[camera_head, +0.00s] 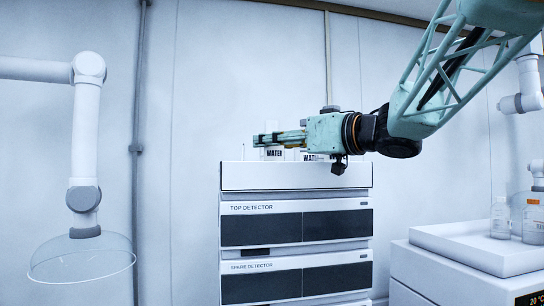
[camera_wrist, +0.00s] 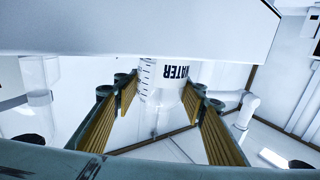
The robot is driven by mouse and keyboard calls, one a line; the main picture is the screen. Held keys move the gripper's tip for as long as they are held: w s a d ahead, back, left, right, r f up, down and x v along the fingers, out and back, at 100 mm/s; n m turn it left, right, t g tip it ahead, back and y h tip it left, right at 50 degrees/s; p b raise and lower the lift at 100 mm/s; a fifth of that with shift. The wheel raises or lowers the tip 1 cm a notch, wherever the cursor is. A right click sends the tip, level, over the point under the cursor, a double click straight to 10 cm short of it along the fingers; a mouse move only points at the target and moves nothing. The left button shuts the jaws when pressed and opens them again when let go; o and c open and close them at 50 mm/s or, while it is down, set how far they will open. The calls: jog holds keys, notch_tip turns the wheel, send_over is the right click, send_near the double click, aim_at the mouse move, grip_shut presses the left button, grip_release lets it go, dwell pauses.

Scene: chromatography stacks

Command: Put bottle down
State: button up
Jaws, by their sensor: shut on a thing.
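A white bottle labelled WATER (camera_head: 274,153) stands upright at the top tray (camera_head: 295,177) of the detector stack. My gripper (camera_head: 268,139) reaches in level from the right and is shut on this bottle. In the wrist view the bottle (camera_wrist: 163,76) sits between the two ribbed yellow finger pads of my gripper (camera_wrist: 160,88), and its label reads upside down. The tray wall hides the bottle's base in the head view, so I cannot tell whether it touches the tray floor. A second labelled bottle (camera_head: 309,157) shows partly behind my gripper.
The stack below has units marked TOP DETECTOR (camera_head: 295,222) and SPARE DETECTOR (camera_head: 295,281). At right, a white tray (camera_head: 470,254) on another instrument holds a clear bottle (camera_head: 500,218) and a further bottle. A clear extraction hood (camera_head: 82,258) hangs at left.

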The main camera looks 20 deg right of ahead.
aim_at(272, 154)
jog(key=shift+f, duration=1.75)
jog(key=shift+f, duration=0.1)
jog(key=o, duration=1)
jog(key=shift+o, duration=0.2)
